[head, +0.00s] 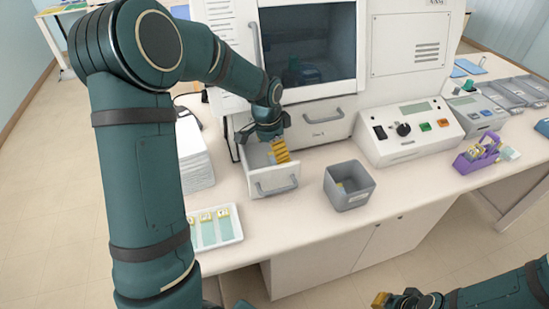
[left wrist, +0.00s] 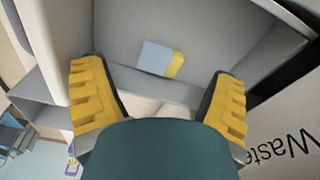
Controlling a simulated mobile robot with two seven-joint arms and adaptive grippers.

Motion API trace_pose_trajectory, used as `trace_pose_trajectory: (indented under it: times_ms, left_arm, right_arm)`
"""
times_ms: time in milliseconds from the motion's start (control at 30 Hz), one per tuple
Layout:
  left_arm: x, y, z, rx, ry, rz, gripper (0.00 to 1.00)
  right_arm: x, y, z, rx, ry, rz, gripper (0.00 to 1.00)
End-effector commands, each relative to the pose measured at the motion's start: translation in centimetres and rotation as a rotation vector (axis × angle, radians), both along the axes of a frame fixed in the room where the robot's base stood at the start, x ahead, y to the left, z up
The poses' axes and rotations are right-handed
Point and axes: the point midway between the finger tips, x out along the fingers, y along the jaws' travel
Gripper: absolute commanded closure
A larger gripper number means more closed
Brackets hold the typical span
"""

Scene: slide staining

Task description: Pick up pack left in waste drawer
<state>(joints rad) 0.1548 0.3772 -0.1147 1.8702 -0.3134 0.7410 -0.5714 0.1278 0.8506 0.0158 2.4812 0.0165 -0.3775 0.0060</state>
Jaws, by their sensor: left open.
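The waste drawer (head: 274,184) is pulled out below the big machine; its "Waste" lettering shows upside down in the left wrist view (left wrist: 282,147). The pack, a small pale blue-white piece with a yellow end (left wrist: 155,58), lies inside the drawer near a wall. My left gripper (head: 281,151) points down into the drawer. In the left wrist view its yellow fingers (left wrist: 158,85) are apart and empty, with the pack beyond and between them. The pack is hidden in the head view. My right gripper (head: 390,299) is at the bottom edge, partly cut off, far from the drawer.
A grey bin (head: 349,188) stands right of the drawer. A white tray with several slides (head: 214,242) lies at the front left, near a white stack (head: 194,150). A control box (head: 408,133) and a purple rack (head: 476,158) stand farther right. The front counter right of the bin is clear.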

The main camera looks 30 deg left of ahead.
Motion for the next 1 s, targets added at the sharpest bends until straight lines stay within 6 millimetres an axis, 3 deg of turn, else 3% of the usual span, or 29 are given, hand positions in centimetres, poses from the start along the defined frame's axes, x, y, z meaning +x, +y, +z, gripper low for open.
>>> trace_pose_trajectory:
  times_ms: [200,467,667,1000]
  left_arm:
    - [0.2,-0.2,-2.4,0.000,0.001,0.001,0.14]
    - [0.3,-0.2,-2.5,0.000,0.000,0.001,0.14]
    - [0.3,-0.2,-2.5,0.000,0.000,0.001,0.81]
    - [0.3,-0.2,-2.5,0.000,0.000,0.000,0.85]
  right_arm:
    - [0.0,0.0,-0.3,0.000,0.001,0.000,1.00]
    - [-0.1,0.0,-0.3,0.000,0.002,0.002,1.00]
    - [-0.1,0.0,-0.3,0.000,0.002,0.002,1.00]
    - [0.0,0.0,-0.3,0.000,0.001,0.001,1.00]
